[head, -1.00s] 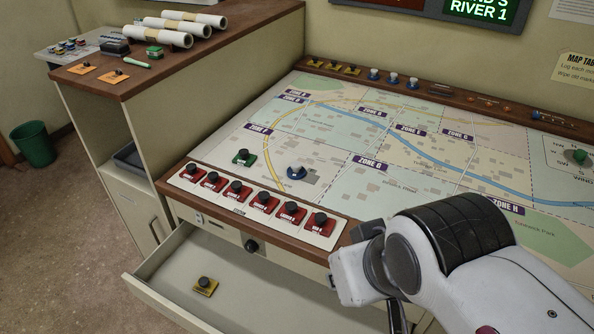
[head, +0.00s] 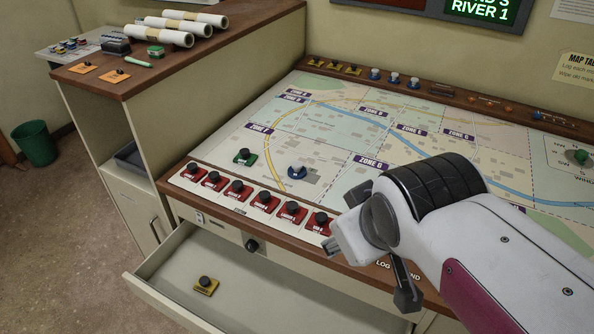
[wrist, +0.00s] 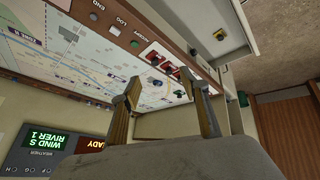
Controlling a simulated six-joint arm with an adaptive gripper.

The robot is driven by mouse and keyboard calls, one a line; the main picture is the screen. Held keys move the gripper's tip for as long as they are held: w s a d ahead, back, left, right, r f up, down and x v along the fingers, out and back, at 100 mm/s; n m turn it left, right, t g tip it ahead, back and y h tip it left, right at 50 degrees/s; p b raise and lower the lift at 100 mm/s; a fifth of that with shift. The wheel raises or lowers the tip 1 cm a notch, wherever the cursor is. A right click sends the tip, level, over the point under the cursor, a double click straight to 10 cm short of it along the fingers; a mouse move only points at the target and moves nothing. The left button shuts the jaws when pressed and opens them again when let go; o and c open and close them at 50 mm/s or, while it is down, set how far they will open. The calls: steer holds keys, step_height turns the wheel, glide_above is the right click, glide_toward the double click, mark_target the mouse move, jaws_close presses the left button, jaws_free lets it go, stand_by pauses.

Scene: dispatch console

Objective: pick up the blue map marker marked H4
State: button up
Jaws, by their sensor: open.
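A blue map marker (head: 297,173) with a dark knob stands on the map table, near the yellow road and right of a green marker (head: 244,157). Its label is too small to read. It also seems to show in the wrist view as a small dark blue spot (wrist: 157,83) between the fingers. My gripper (head: 370,272) is over the table's front edge, to the right of and nearer than the blue marker, and apart from it. In the wrist view my gripper (wrist: 168,84) has its two fingers spread, with nothing held.
A row of red markers (head: 264,202) lines the table's front left edge. An open drawer (head: 165,277) below holds a yellow marker (head: 206,286). Yellow markers (head: 332,66) and several blue-and-white pieces (head: 393,79) stand on the back rail. The map's middle is clear.

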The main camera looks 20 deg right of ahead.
steer(key=w+d+r+n+t+h, duration=0.1)
steer(key=w+d+n, duration=0.2)
steer(key=w+n, duration=0.35)
steer(key=w+d+r+n+t, duration=0.2)
steer(key=w+d+n, duration=0.15)
steer(key=w, duration=0.65)
steer(key=w+d+r+n+t+h, duration=0.1)
steer(key=w+d+n, duration=0.3)
steer(key=w, duration=0.5)
steer(key=w+d+f+n+t+y, duration=0.1)
steer(key=w+f+n, duration=0.2)
steer(key=w+n, duration=0.25)
steer(key=w+d+f+n+t+y, duration=0.1)
steer(key=w+f+n+y, duration=0.15)
steer(key=w+n, duration=0.3)
steer(key=w+a+f+n+y, duration=0.2)
steer(key=w+f+n+y, duration=0.25)
steer(key=f+n, duration=0.75)
steer(key=n+g+y, duration=0.2)
steer(key=n, duration=0.1)
glide_toward(300, 164)
steer(key=x, duration=0.2)
steer(key=shift+w+a, duration=0.1)
steer(key=shift+w, duration=0.35)
steer(key=shift+s+a+f, duration=0.1)
steer(key=shift+s+f, duration=0.05)
steer(key=shift+f, duration=0.2)
steer(key=shift+x, duration=1.35)
